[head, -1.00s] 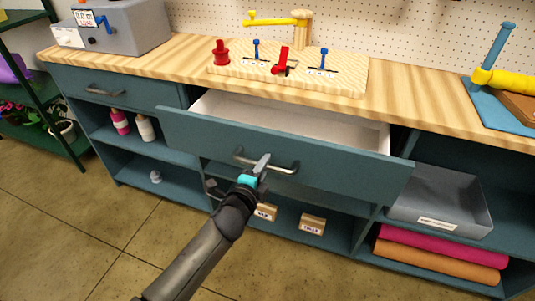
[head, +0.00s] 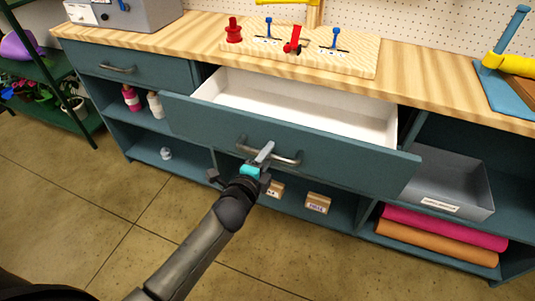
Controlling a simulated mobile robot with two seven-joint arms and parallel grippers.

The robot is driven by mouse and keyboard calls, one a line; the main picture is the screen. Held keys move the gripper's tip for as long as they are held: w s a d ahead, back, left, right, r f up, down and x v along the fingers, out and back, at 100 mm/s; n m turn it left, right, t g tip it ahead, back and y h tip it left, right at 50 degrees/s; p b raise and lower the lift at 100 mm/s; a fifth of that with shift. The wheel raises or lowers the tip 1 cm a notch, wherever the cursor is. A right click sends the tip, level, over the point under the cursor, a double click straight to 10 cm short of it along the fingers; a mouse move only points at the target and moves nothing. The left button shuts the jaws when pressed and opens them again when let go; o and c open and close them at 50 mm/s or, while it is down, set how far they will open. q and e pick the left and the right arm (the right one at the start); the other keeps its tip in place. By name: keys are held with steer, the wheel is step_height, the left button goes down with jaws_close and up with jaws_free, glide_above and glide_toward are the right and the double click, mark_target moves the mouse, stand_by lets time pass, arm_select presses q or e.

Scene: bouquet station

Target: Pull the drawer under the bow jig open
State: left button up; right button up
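The drawer (head: 300,150) under the bow jig is pulled well out, and its white inside (head: 300,100) shows empty. Its teal front has a grey metal bar handle (head: 288,159). My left gripper (head: 264,153), with a teal part at its base, is at the handle. Its visible finger crosses the bar and looks closed around it; the other finger is hidden. The bow jig (head: 345,57), a pale wooden board with red and blue pegs, sits on the bench above. My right gripper is not in view.
The wooden bench top (head: 420,75) runs along the pegboard wall. A shut drawer (head: 140,72) is at the left. Below are open shelves with bottles (head: 155,105), small boxes (head: 317,203), a grey bin (head: 450,180) and rolls (head: 440,230). The floor in front is clear.

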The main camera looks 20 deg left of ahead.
arm_select(q)
steer(key=shift+o, duration=1.2)
steer(key=shift+s, duration=0.15)
steer(key=shift+s+r, duration=0.1)
steer(key=shift+s, duration=0.15)
steer(key=f+v, duration=0.2)
steer(key=v, duration=0.9)
steer(key=s+d+f+p+v, duration=0.1)
steer(key=f+v, duration=0.2)
steer(key=v, duration=0.9)
steer(key=shift+s+a+r, duration=0.3)
steer(key=shift+a+r, duration=0.2)
steer(key=shift+r, duration=0.05)
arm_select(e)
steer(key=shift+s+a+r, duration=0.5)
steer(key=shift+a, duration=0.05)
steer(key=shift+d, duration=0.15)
